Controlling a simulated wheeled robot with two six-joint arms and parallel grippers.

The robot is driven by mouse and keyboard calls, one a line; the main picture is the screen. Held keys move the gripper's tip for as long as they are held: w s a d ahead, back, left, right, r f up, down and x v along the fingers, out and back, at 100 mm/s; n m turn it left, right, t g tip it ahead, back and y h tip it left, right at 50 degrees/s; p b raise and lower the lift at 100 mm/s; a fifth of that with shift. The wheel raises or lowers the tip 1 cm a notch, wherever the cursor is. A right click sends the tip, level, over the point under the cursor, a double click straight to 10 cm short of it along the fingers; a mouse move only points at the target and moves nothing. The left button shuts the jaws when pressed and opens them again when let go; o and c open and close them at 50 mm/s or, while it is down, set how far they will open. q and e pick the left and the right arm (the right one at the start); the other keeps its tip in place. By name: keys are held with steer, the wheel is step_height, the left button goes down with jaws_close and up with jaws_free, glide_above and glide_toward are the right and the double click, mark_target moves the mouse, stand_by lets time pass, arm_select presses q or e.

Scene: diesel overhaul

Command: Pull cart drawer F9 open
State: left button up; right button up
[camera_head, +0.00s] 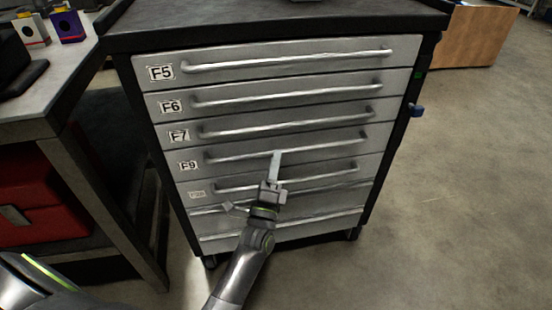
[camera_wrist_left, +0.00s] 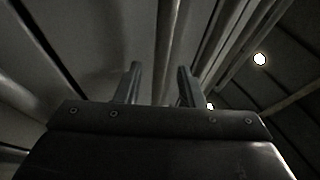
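Drawer F9 (camera_head: 188,165) is the fourth labelled drawer down on the grey cart, with a long silver bar handle (camera_head: 230,156). Its front looks flush with the drawers around it. My left gripper (camera_head: 276,156) reaches up from below, with its fingertips at the middle of the F9 handle. In the left wrist view the two fingers of the left gripper (camera_wrist_left: 158,82) stand apart, and a bar (camera_wrist_left: 167,45) runs in the gap between them. I cannot tell whether either finger touches it. My right gripper is in neither view.
Drawers F5 (camera_head: 160,73), F6 (camera_head: 170,106) and F7 (camera_head: 178,135) are above, and more drawers lie below, all looking shut. A workbench (camera_head: 60,95) with a red box (camera_head: 35,205) under it stands left. The floor (camera_head: 450,200) at right is clear.

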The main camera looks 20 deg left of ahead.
arm_select(q)
steer(key=shift+w+a+r, duration=0.1)
steer(key=shift+w+r, duration=0.25)
steer(key=shift+w, duration=0.25)
jaws_close()
